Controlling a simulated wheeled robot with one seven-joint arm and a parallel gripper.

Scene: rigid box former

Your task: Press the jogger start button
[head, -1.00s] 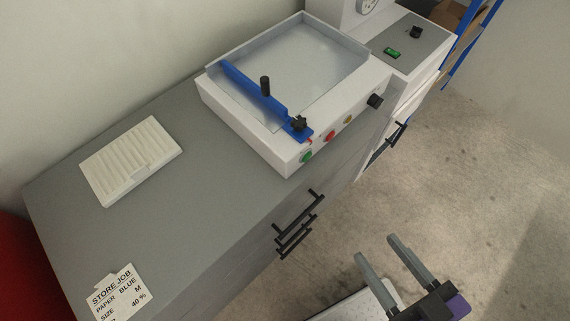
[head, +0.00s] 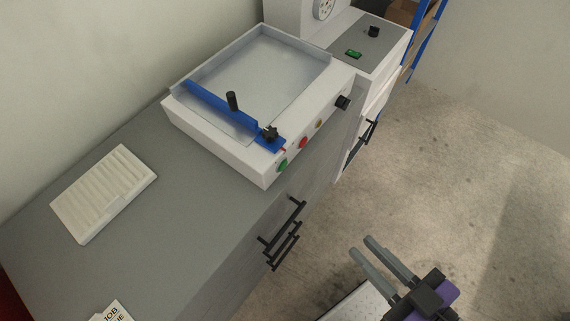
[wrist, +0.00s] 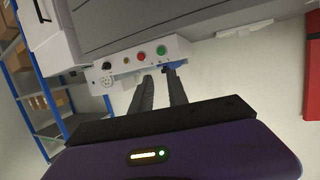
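The jogger (head: 215,140) is a white tray-like machine on the grey counter, with a blue bar (head: 205,105) across it. Its front face carries a green button (head: 282,165), a red button (head: 303,142), a yellow button (head: 319,123) and a black knob (head: 342,102). In the wrist view the green button (wrist: 161,50) is at the right of the row, beyond the fingertips. My gripper (head: 366,247) is low at the front, over the floor side, clear of the jogger. Its two grey fingers are apart with nothing between them; they also show in the wrist view (wrist: 160,78).
A white ribbed block (head: 103,190) and a printed card (head: 112,312) lie on the grey counter (head: 190,220). Black drawer handles (head: 283,235) stick out from the counter front. A white machine with a green switch (head: 354,54) stands beyond the jogger. The floor at right is clear.

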